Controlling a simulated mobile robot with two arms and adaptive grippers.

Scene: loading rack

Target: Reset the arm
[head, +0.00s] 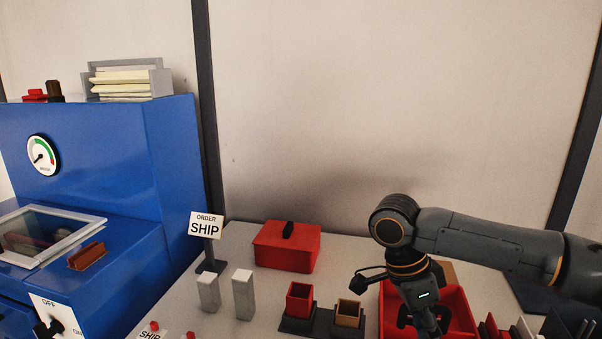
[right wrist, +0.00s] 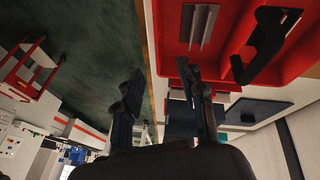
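My right arm reaches in from the right in the head view, bent at a round joint, with its gripper (head: 424,320) pointing down over the red open bin (head: 461,312). The lower end of the gripper is near the bottom edge of the picture. In the right wrist view the two dark fingers of the right gripper (right wrist: 163,82) stand apart with nothing visible between them. The red bin (right wrist: 228,77) fills the upper right there, with grey bars and a black hooked piece inside. My left arm and gripper are not in view.
A red lidded box (head: 287,247), two grey blocks (head: 243,294), a red cup (head: 299,300) and a brown cup (head: 348,313) stand on the pale table. An ORDER SHIP sign (head: 206,226) stands beside the blue machine (head: 120,150) at left.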

